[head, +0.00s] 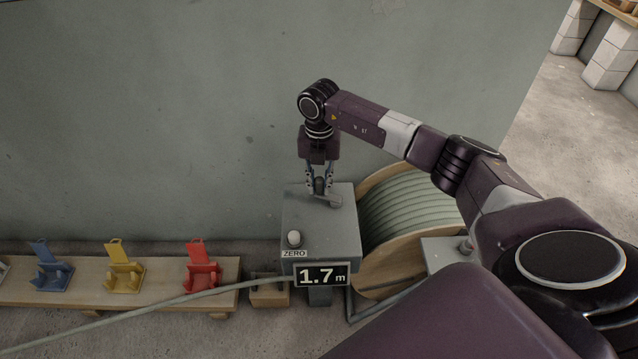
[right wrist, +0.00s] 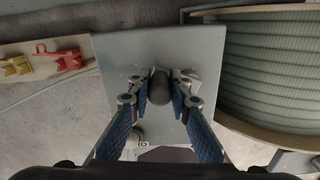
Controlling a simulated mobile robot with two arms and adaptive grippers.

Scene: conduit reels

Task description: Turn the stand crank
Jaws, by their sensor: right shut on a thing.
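The grey stand box (head: 300,215) stands beside the conduit reel, with the crank (head: 335,201) on its top face. The crank's dark upright knob (right wrist: 160,88) is between my right gripper's fingers in the right wrist view. My right gripper (head: 319,190) points down over the box top and is shut on the knob. The fingers hide much of the crank in the head view. A display (head: 321,275) on the box front reads 1.7 m. A pale button (head: 294,238) marked ZERO is on the box's front left corner. My left gripper is not in view.
The wooden reel (head: 385,277) with grey-green conduit (head: 405,208) is right of the box. Conduit (head: 150,308) runs left past a low bench (head: 100,293) with blue (head: 50,275), yellow (head: 122,275) and red (head: 201,275) holders. A wall (head: 150,120) rises behind.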

